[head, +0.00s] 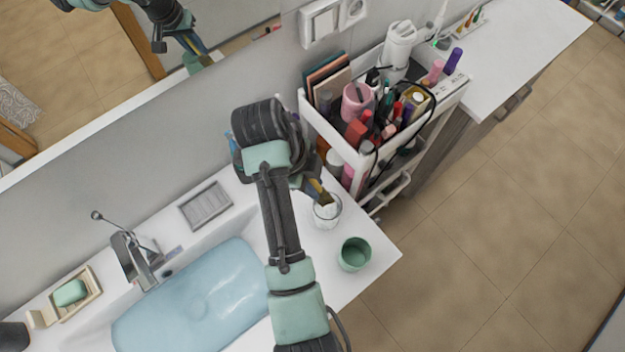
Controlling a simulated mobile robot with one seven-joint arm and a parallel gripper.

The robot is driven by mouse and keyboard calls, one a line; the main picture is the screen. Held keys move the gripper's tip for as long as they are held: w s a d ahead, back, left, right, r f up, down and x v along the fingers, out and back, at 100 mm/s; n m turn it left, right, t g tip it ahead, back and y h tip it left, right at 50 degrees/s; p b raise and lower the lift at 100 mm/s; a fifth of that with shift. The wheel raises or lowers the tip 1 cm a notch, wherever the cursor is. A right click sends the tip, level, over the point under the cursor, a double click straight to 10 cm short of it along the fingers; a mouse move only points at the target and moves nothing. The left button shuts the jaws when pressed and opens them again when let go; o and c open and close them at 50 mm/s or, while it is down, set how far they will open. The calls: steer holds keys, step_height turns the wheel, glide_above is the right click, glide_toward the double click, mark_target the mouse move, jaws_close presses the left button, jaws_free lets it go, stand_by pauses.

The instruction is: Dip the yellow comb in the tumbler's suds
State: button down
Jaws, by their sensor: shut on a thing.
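The yellow comb (318,190) is held in my gripper (309,183), which is shut on it. The comb tilts down to the right, toward the clear tumbler (337,219). White suds (327,211) show inside the tumbler, which stands on the white counter near its right edge. The comb's lower end is at or just over the tumbler's mouth. I cannot tell whether it touches the suds. My arm passes in front of the counter and hides part of the area left of the tumbler.
A green cup (354,254) stands just in front of the tumbler. The basin (195,300), tap (139,262), grey tray (206,206) and soap dish (86,303) lie to the left. The crowded cosmetics cart (330,135) stands close behind the tumbler. A mirror is along the wall.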

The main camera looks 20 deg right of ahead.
mark_target(313, 206)
steer(key=shift+f+b, duration=2.95)
steer(key=shift+f, duration=1.9)
steer(key=shift+r, duration=0.1)
step_height(313, 206, up, 12)
steer(key=p, duration=1.1)
